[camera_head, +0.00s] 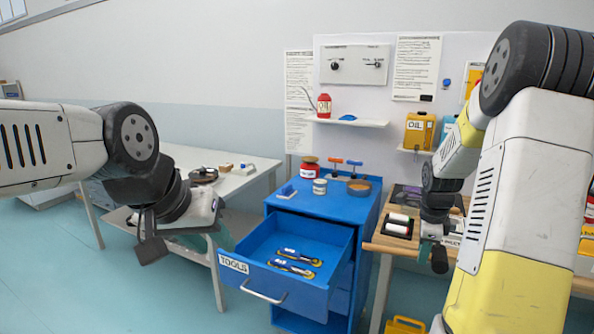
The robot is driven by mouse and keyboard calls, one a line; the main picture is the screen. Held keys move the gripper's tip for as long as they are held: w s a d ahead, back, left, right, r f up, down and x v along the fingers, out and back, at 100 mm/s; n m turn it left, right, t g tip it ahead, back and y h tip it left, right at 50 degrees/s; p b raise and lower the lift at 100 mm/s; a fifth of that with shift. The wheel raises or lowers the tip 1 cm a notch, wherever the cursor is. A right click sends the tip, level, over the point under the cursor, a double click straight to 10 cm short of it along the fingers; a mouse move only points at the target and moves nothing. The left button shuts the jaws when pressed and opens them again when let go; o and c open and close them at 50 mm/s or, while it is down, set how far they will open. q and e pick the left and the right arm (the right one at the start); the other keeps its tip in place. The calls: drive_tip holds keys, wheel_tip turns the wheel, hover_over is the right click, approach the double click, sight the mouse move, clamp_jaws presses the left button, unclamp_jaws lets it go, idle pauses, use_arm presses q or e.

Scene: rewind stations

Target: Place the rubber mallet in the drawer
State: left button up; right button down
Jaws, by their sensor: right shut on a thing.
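The blue drawer (249,253), labelled TOOLS, is pulled open at the front of a blue cabinet. Two blue-and-yellow tools (292,262) lie inside it, with bare floor around them. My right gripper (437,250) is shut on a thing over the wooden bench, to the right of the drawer. The held thing is small, dark and partly hidden, so I cannot make out whether it is the rubber mallet. I cannot clearly pick out the mallet elsewhere. My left gripper (160,238) hangs left of the drawer, apart from it; its jaw gap is unclear.
The blue cabinet top (317,205) bears a red pot (309,168), a white can (320,186) and a brown bowl (358,187). A dark tray (398,226) with white rolls sits on the wooden bench (385,245). A grey table (236,182) stands at the left.

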drive_tip(key=shift+w+a+f+n, duration=0.3)
drive_tip(key=shift+a, duration=0.1)
drive_tip(key=shift+s+a+f+n, duration=0.15)
drive_tip(key=shift+a+f+n, duration=0.15)
drive_tip(key=shift+a+n, duration=0.35)
drive_tip(key=s+a+f+n+g+y, duration=0.1)
drive_tip(key=a+f+n, duration=0.2)
drive_tip(key=a+n, duration=0.5)
drive_tip(key=s+a+f+n+g+y, duration=0.1)
drive_tip(key=a+f+n, duration=0.3)
drive_tip(key=a+n, duration=0.4)
drive_tip(key=n+y, duration=0.1)
drive_tip(key=n, duration=0.3)
drive_tip(key=shift+s+a+f, duration=0.15)
drive_tip(key=shift+a+f, duration=0.05)
drive_tip(key=shift+a, duration=0.15)
